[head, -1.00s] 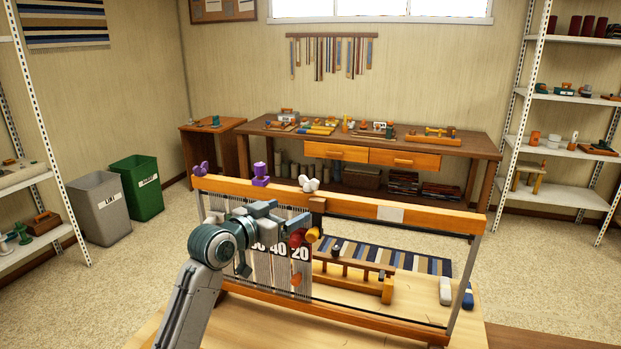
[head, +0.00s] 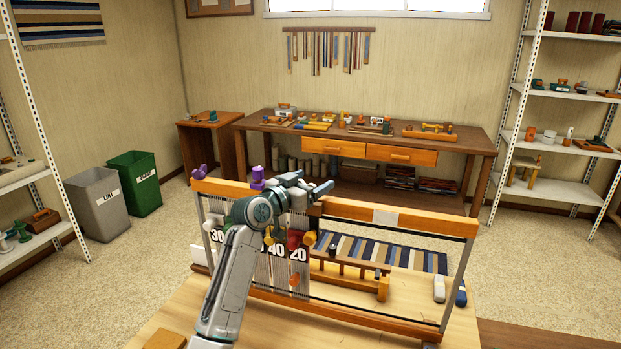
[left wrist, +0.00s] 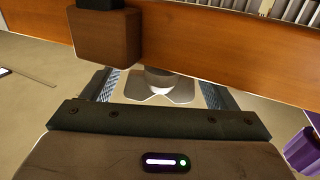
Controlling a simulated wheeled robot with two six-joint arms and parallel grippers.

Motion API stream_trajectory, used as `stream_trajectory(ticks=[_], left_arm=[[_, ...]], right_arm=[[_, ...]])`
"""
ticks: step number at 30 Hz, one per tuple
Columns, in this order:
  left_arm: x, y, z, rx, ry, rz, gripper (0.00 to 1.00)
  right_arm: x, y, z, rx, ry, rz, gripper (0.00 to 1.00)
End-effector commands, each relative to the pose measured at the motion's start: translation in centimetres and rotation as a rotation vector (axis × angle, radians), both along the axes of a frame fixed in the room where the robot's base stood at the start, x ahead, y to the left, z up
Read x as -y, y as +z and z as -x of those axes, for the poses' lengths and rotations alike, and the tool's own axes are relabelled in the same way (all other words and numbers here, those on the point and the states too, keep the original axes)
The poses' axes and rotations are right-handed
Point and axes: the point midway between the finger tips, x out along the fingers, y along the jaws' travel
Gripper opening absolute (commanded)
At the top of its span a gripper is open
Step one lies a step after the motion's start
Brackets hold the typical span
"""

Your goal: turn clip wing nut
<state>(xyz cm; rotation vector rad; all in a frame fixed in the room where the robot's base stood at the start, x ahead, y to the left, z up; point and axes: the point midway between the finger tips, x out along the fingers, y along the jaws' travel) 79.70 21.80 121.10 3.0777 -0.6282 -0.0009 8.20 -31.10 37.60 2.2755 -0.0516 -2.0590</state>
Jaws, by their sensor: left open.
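The loom's orange top beam (head: 400,207) runs across the middle of the head view. A white wing nut (left wrist: 158,92) lies between the fingers of my left gripper (left wrist: 160,84) in the left wrist view. The gripper is open, with a finger on each side and gaps to the nut. In the head view my left gripper (head: 311,186) is over the top beam and hides the white nut. A brown block (left wrist: 106,36) is on the beam beside the nut. Purple wing nuts (head: 199,172) (head: 257,176) stand farther left on the beam; purple also shows in the wrist view (left wrist: 304,150).
Number cards (head: 297,255) and threads hang under the beam, close to my left arm. A striped cloth (head: 385,252) and a wooden rack (head: 350,278) lie behind the frame. A white (head: 439,289) and a blue piece (head: 461,293) lie at the right.

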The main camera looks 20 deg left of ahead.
Motion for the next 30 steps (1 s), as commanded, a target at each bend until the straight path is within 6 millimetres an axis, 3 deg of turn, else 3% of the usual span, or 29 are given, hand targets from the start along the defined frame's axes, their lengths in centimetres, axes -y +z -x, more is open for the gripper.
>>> stream_trajectory(ticks=[8,15,16,23,30], left_arm=[[0.1,0.0,-0.2,0.001,0.000,-0.001,0.80],[0.1,0.0,-0.2,0.000,0.000,0.000,0.37],[0.1,0.0,-0.2,0.000,0.000,0.000,0.35],[0.1,0.1,-0.2,0.000,0.016,0.000,0.35],[0.1,0.4,-0.2,-0.001,0.106,0.000,0.35]], right_arm=[[-0.1,0.0,0.0,0.000,0.000,-0.001,0.36],[-0.1,0.0,0.0,0.000,0.000,-0.001,0.36],[-0.1,0.0,0.0,0.000,0.000,-0.001,0.36],[0.0,0.5,0.0,0.000,0.000,-0.001,0.36],[0.0,2.6,0.0,0.000,0.000,-0.001,0.36]])
